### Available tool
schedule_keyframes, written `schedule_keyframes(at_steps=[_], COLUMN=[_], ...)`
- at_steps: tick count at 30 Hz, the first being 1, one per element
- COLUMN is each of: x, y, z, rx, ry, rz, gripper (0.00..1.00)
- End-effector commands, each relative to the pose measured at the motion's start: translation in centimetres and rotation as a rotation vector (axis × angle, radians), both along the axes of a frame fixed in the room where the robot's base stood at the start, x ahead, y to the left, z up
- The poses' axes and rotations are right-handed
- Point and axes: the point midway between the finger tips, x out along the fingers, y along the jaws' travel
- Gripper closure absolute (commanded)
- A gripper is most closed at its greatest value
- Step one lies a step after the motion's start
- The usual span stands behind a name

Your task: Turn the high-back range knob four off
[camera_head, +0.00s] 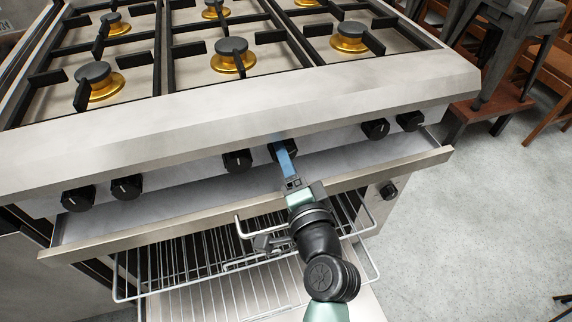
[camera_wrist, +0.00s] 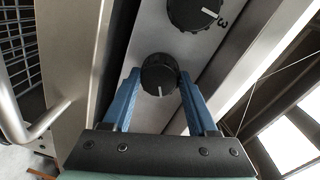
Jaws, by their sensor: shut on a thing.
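The high-back range (camera_head: 225,110) has a row of black knobs on the front panel below its burners. Knob four (camera_head: 291,153), fourth from the left, is partly hidden behind my gripper (camera_head: 281,145). In the wrist view the knob (camera_wrist: 158,72) sits between the two blue fingers of my gripper (camera_wrist: 160,80), which are shut on its sides. Its white pointer line points toward the bottom of that picture. A neighbouring knob (camera_wrist: 193,10), with a "3" beside it, is above it in the wrist view.
Knob three (camera_head: 237,160) is close on the left; another knob (camera_head: 375,128) is farther right. A metal ledge (camera_head: 200,205) runs below the knobs. Wire racks (camera_head: 190,265) stick out under my arm. Floor (camera_head: 470,230) is clear at right, with stacked furniture (camera_head: 500,60) beyond.

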Motion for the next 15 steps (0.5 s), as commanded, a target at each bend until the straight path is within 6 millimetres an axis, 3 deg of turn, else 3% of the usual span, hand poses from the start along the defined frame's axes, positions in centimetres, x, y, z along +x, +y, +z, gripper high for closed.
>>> schedule_keyframes(at_steps=[15], x=[0.02], y=[0.08], z=[-0.52], rx=[-0.470], ry=[-0.157], rz=[0.000], gripper=[0.97])
